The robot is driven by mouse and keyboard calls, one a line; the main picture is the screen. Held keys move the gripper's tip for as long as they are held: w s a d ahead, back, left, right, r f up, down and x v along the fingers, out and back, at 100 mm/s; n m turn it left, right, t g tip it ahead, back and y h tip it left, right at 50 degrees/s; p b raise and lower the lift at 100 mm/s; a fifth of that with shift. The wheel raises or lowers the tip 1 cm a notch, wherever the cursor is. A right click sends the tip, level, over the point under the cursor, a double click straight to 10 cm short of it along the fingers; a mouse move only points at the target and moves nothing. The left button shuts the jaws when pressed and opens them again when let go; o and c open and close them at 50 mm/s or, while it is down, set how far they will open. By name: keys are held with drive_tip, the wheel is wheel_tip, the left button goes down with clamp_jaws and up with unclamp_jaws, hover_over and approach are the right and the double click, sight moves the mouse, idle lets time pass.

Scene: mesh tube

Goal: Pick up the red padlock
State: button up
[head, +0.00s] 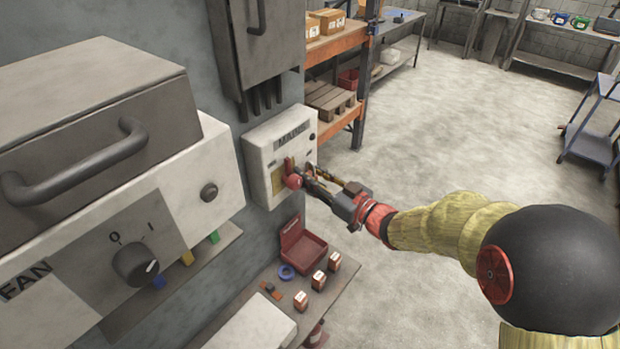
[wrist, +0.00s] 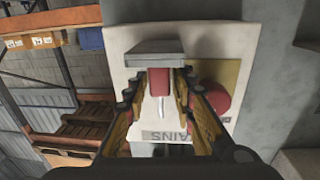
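My gripper (head: 306,176) reaches the front of the white MAINS box (head: 262,150) on the wall. In the wrist view its two fingers (wrist: 159,80) are spread apart. A small red block (wrist: 158,82) under a grey slab (wrist: 153,54) shows between them, with a pale bar below it; light gaps show on both sides of the block. A rounded red part (wrist: 216,97) sits right of the right finger, before a yellow plate (wrist: 228,73). In the head view a rounded red part (head: 293,182) shows at the fingertips. I cannot tell for certain which red part is the padlock.
Below the box, a shelf holds an open red tray (head: 316,253), a blue ring (head: 286,272) and small red-and-white boxes (head: 319,280). The FAN box (head: 120,215) juts out at left. Orange racking (head: 338,42) stands behind.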

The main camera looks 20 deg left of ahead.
drive_tip(key=c, duration=0.3)
clamp_jaws()
drive_tip(key=shift+r, duration=0.25)
